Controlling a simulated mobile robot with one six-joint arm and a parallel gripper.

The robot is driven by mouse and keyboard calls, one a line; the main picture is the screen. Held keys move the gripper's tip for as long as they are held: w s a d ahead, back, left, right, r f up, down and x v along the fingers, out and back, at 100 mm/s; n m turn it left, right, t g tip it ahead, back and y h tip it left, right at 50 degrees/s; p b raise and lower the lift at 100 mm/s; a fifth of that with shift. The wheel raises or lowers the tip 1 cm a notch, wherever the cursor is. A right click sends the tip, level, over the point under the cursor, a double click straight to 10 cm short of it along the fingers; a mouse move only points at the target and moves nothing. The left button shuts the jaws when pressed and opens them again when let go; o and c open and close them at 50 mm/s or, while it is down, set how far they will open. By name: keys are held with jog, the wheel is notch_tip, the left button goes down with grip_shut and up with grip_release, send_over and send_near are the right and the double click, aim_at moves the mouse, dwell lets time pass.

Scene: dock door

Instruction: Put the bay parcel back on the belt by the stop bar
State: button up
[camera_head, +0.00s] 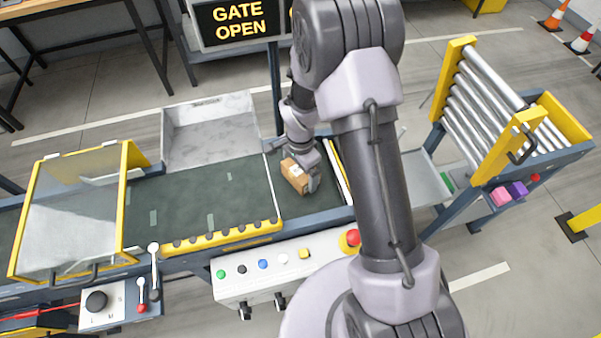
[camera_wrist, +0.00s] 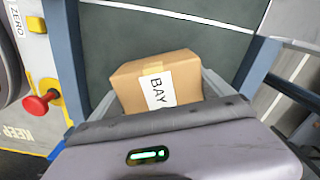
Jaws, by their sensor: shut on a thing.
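The bay parcel (camera_head: 296,176) is a small brown cardboard box on or just over the dark green belt (camera_head: 205,208), near its right end. In the wrist view the parcel (camera_wrist: 158,84) shows a white label reading BAY and a strip of tape. My gripper (camera_head: 307,172) is shut on the parcel, with a finger on either side of it. The stop bar appears to be the pale and yellow bar (camera_head: 338,172) across the belt just right of the parcel. I cannot tell whether the parcel touches the belt.
A sign (camera_head: 240,22) reads GATE OPEN. A grey metal tray (camera_head: 210,130) adjoins the belt's far side. A yellow-framed clear guard (camera_head: 70,210) covers the belt's left part. A control panel (camera_head: 285,265) with buttons and a red knob (camera_head: 353,237) stands in front. A roller rack (camera_head: 490,110) stands right.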

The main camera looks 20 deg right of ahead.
jog(key=shift+r, duration=0.15)
jog(key=shift+f, duration=0.2)
jog(key=o, duration=1.3)
jog(key=shift+r, duration=0.15)
